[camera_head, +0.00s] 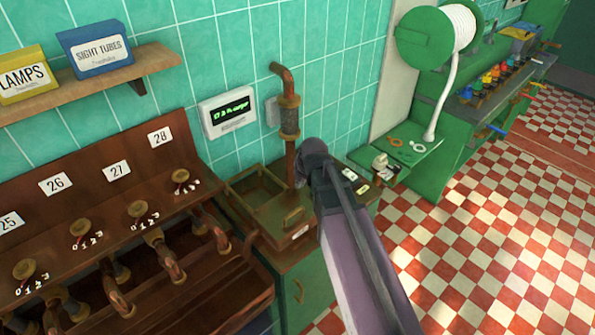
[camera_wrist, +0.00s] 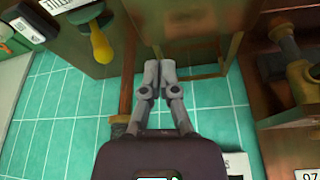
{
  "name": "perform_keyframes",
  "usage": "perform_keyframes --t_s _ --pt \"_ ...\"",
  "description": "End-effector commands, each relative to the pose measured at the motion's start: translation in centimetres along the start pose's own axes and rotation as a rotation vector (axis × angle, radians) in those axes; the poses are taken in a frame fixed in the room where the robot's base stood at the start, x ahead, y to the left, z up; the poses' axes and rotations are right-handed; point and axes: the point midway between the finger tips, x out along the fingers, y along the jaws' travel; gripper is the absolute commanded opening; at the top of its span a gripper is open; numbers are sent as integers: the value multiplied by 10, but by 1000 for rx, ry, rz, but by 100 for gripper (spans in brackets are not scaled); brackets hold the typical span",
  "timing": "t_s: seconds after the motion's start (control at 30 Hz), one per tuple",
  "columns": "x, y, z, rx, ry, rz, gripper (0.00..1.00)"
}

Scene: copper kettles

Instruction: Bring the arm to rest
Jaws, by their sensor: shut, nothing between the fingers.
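My arm (camera_head: 350,240) reaches up from the lower right in the head view, its end in front of the tiled wall and beside the copper pipe (camera_head: 288,120). My gripper's fingers are not clear in that view. In the wrist view my gripper (camera_wrist: 160,68) is shut and empty, its two fingertips side by side. Behind them are teal tiles and the edge of a wooden box. I cannot tell whether the fingertips touch that box.
A wooden box (camera_head: 252,187) stands by the pipe, under a small display (camera_head: 228,112). A brown bench with numbered valves (camera_head: 140,210) fills the left. A green bench with a white hose reel (camera_head: 425,35) stands at right. The checkered floor (camera_head: 500,220) is clear.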

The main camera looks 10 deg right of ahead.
Motion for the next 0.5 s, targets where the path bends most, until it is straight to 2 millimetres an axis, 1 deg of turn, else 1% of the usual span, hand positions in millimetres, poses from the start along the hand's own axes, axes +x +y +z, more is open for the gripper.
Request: perform_keyframes --t_s 0.07,0.17,0.27,0.4,0.5 --pt "-1 0 8 14 -13 1 0" --pt "-3 2 28 57 -53 5 0" --pt "-7 3 59 130 -118 12 0" --pt "-15 5 108 255 -228 34 0" --pt "-21 5 136 331 -293 52 0"
